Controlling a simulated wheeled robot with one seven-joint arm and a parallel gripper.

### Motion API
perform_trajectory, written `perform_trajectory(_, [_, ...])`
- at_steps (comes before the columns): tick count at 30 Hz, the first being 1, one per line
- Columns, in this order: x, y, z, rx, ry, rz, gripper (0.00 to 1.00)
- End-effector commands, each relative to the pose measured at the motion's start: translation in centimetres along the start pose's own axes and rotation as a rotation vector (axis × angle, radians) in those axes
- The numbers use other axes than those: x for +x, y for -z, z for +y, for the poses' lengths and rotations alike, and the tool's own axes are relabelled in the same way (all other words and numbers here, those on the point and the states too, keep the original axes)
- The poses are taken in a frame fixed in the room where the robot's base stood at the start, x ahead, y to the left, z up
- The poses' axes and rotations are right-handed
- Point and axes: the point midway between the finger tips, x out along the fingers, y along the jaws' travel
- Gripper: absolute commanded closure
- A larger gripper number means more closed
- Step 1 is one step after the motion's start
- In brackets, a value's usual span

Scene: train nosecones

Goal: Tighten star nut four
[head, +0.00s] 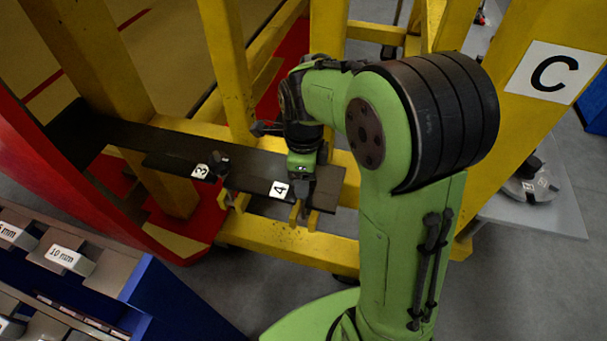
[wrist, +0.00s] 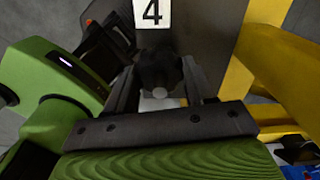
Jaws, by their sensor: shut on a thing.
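Star nut four (wrist: 158,72) is a dark knob just below the white label "4" (wrist: 152,12) in the wrist view. My gripper (wrist: 160,90) has one finger on each side of the nut and is shut on it. In the head view my gripper (head: 302,185) points down at the dark plank beside the label "4" (head: 278,190), and my arm and gripper hide most of the nut there. Another dark star nut (head: 219,163) stands on the plank by the label "3" (head: 201,171).
A yellow frame (head: 225,70) with posts and beams surrounds the dark plank (head: 130,135). A yellow post with the sign "C" (head: 554,74) stands at the right. A blue bin rack (head: 165,300) with labelled bins is at the lower left. A grey table (head: 560,205) is at the right.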

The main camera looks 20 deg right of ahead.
Motion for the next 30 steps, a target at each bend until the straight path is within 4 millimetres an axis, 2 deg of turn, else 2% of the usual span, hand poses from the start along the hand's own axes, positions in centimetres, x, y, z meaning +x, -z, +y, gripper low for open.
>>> perform_trajectory(2, [-0.1, 0.0, -0.1, 0.000, 0.005, -0.002, 0.77])
perform_trajectory(3, [-0.1, 0.0, -0.1, 0.000, 0.005, -0.002, 0.45])
perform_trajectory(8, [-0.1, 0.0, -0.1, 0.000, 0.003, -0.001, 0.20])
perform_trajectory(16, [-0.1, 0.0, 0.0, -0.001, 0.001, -0.001, 0.20])
perform_trajectory(19, [-1.1, 0.0, -0.1, -0.001, 0.004, -0.002, 0.20])
perform_trajectory(23, [-4.2, -0.1, -0.1, -0.001, 0.007, -0.003, 0.20])
perform_trajectory(30, [-11.2, -0.1, -0.1, -0.001, 0.007, -0.003, 0.20])
